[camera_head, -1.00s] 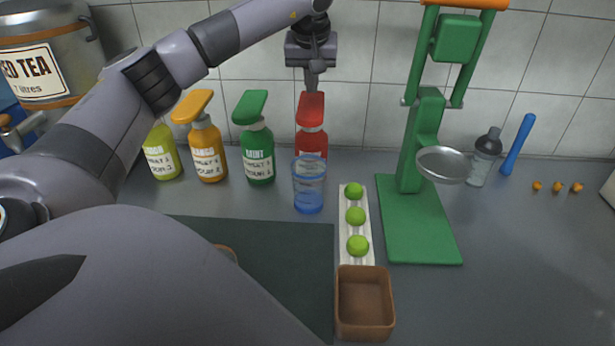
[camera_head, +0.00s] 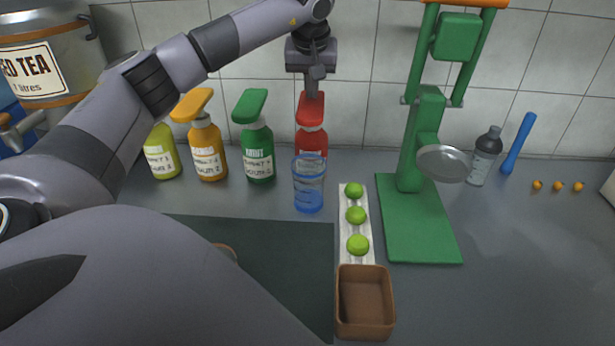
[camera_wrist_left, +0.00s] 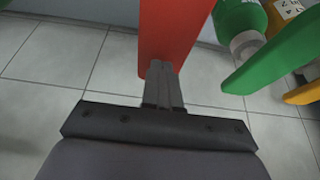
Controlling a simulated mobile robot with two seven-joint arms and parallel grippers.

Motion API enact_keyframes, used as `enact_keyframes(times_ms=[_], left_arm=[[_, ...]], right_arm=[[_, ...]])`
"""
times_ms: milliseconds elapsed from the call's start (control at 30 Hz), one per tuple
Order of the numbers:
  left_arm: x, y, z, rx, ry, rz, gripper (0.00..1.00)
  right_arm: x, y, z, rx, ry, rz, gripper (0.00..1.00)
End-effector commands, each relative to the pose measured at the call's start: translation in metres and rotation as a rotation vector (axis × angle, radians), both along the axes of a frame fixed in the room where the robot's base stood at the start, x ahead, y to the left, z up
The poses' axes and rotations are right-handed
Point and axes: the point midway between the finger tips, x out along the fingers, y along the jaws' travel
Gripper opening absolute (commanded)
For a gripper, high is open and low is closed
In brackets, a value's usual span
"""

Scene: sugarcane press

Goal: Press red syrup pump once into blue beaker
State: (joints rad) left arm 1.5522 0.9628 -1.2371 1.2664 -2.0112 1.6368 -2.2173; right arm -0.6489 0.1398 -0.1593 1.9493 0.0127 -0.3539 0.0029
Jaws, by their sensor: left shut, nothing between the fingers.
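The red syrup pump bottle (camera_head: 311,135) stands at the back of the counter, with its red pump head (camera_head: 310,107) on top. The blue beaker (camera_head: 308,184) stands upright directly in front of it, under the pump's front side. My left gripper (camera_head: 312,92) is shut and empty, pointing down, with its fingertips at the top of the red pump head. In the left wrist view the closed fingers (camera_wrist_left: 162,80) meet the red pump head (camera_wrist_left: 172,35) in the picture; firm contact is hard to tell. My right gripper is not in view.
Green (camera_head: 257,150), orange (camera_head: 206,150) and yellow-green (camera_head: 162,152) pump bottles stand to the left. A white tray with limes (camera_head: 346,200), a brown box (camera_head: 362,333) and a green press (camera_head: 420,235) are to the right. Counter at far right is mostly clear.

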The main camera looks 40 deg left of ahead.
Motion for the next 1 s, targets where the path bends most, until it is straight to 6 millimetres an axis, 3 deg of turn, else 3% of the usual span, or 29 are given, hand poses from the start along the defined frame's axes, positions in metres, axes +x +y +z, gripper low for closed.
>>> enact_keyframes(times_ms=[767,1000], left_arm=[[-0.001,0.0,-0.031,0.0,0.007,0.0,0.0],[-0.001,0.0,-0.03,0.0,0.007,0.0,0.0]], right_arm=[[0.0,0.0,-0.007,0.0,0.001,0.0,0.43],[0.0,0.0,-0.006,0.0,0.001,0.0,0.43]])
